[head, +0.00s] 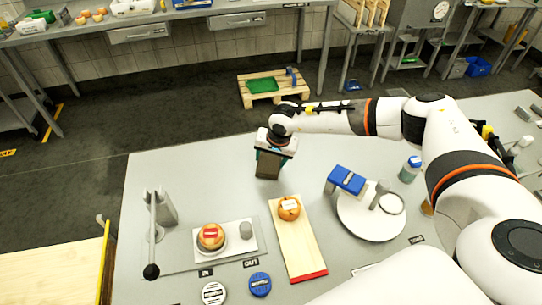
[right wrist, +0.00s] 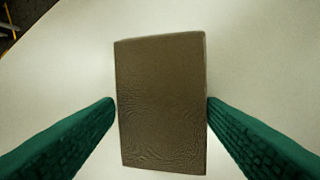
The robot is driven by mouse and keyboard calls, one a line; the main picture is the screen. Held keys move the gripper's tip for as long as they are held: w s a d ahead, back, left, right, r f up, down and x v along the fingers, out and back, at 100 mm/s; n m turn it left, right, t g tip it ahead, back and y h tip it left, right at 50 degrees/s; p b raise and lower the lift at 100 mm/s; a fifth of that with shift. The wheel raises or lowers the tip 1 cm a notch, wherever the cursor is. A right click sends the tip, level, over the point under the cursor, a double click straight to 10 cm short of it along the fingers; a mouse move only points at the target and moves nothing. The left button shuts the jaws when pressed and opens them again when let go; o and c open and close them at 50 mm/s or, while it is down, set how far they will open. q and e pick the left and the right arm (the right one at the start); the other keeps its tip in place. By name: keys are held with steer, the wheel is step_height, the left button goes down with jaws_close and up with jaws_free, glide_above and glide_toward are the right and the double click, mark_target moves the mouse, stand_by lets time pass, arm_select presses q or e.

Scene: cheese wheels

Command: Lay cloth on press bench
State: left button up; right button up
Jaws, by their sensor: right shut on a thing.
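My right gripper (head: 270,153) is above the far side of the grey press bench (head: 190,150), pointing down. It is shut on a brown rectangular piece, which I take to be the folded cloth (head: 267,166). In the right wrist view the cloth (right wrist: 161,105) sits between the two green fingers, with fine wrinkles on its face and the pale bench top behind it. I cannot tell whether its lower edge touches the bench. My left gripper is not in view.
A press with a lever (head: 155,225) and a cheese wheel (head: 211,237) stand at the left front. A wooden board (head: 298,245) carries another cheese (head: 289,208). A white round plate (head: 365,222) with a blue-topped piece (head: 347,180) is to the right. The bench's far left is clear.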

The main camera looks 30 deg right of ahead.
steer(key=shift+f, duration=0.1)
steer(key=o, duration=1.3)
steer(key=shift+r, duration=0.2)
steer(key=b+v, duration=0.2)
steer(key=v, duration=1)
steer(key=shift+f, duration=0.15)
